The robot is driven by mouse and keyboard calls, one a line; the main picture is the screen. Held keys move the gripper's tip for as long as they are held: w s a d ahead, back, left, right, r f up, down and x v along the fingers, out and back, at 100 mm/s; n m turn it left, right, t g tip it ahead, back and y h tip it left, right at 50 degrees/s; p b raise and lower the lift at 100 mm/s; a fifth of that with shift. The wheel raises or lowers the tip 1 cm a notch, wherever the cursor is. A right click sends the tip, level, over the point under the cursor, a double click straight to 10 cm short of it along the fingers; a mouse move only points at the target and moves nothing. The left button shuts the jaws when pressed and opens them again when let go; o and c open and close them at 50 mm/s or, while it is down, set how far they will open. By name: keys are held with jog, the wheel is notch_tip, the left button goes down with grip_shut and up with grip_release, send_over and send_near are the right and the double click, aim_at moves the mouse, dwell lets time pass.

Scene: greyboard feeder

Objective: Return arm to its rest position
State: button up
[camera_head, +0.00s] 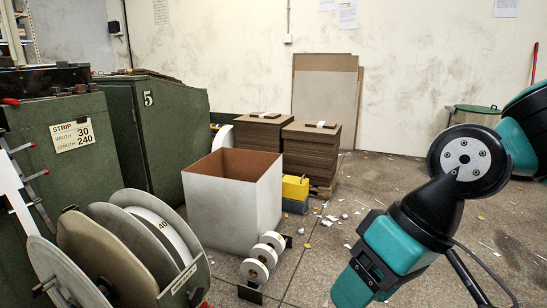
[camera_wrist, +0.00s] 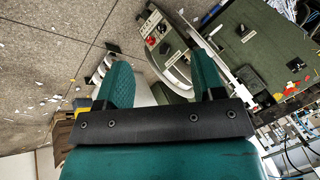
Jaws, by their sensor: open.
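My arm (camera_head: 440,205) comes in from the right edge of the head view and bends down toward the bottom. My gripper (camera_head: 352,288) hangs at the bottom of that view, in front of bare floor. In the wrist view my gripper (camera_wrist: 162,68) shows two teal fingers spread apart. Nothing is between them, and they touch nothing that I can see.
Green machines (camera_head: 150,135) and large reels (camera_head: 105,250) fill the left. Small white rolls (camera_head: 262,255) stand nearby. Scraps litter the open floor (camera_head: 330,235).

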jog(key=s+d+h, duration=0.1)
jog(key=s+d, duration=0.2)
jog(key=s, duration=0.2)
notch_tip(320, 180, up, 36)
jog(key=d+p, duration=0.1)
jog(key=p, duration=3.5)
jog(key=shift+s, duration=0.3)
